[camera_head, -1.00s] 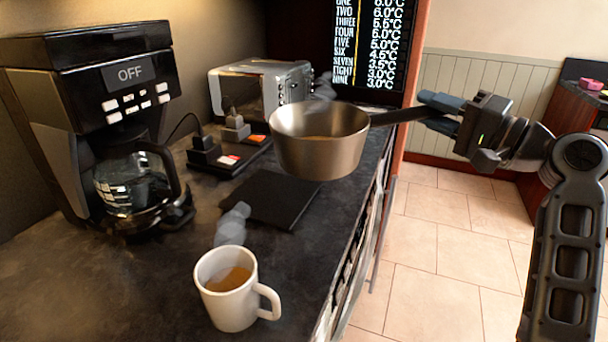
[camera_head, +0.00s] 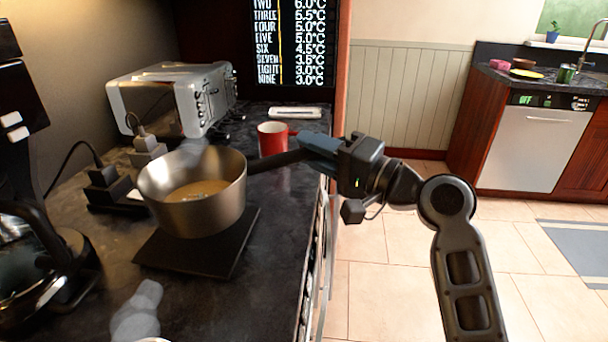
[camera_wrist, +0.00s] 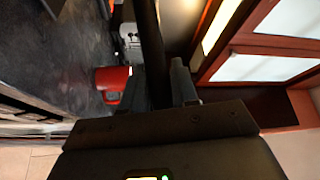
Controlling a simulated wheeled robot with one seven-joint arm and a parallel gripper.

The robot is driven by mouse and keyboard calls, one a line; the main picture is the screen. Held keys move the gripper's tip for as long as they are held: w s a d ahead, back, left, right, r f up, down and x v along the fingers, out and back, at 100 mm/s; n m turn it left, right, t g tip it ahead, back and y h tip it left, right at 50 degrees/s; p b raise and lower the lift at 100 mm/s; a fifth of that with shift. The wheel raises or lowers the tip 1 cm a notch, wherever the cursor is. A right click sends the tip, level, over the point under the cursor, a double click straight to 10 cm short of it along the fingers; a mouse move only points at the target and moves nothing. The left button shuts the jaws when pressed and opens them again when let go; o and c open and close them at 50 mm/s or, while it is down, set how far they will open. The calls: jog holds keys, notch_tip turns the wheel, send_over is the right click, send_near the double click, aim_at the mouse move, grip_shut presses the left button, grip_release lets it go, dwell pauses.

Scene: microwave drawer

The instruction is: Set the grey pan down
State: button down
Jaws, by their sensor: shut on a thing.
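The grey pan (camera_head: 205,214) is upright, with brownish liquid inside. It is above the black square mat (camera_head: 190,257) on the dark worktop in the head view, its base overlapping the mat. I cannot tell whether the base touches it. My gripper (camera_head: 310,150) is shut on the pan's dark handle (camera_head: 272,161), to the right of the bowl. In the wrist view the handle (camera_wrist: 148,45) runs up from between the fingers of my gripper (camera_wrist: 158,90); the bowl does not show there.
A red mug (camera_head: 272,139) stands just behind the handle, also in the wrist view (camera_wrist: 112,82). A toaster (camera_head: 170,98) stands behind the pan, and black plugs (camera_head: 104,186) to its left. The coffee maker (camera_head: 22,262) is at the left. The worktop's front edge is right of the mat.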

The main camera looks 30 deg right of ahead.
jog(key=shift+w+a+f, duration=0.25)
jog(key=shift+a+f, duration=0.05)
jog(key=shift+a, duration=0.3)
jog(key=shift+f, duration=2)
jog(key=c, duration=1.3)
grip_release()
jog(key=shift+f, duration=0.2)
jog(key=o, duration=0.4)
jog(key=shift+o, duration=0.2)
jog(key=shift+r, duration=0.1)
jog(key=b+v, duration=0.2)
jog(key=v, duration=1)
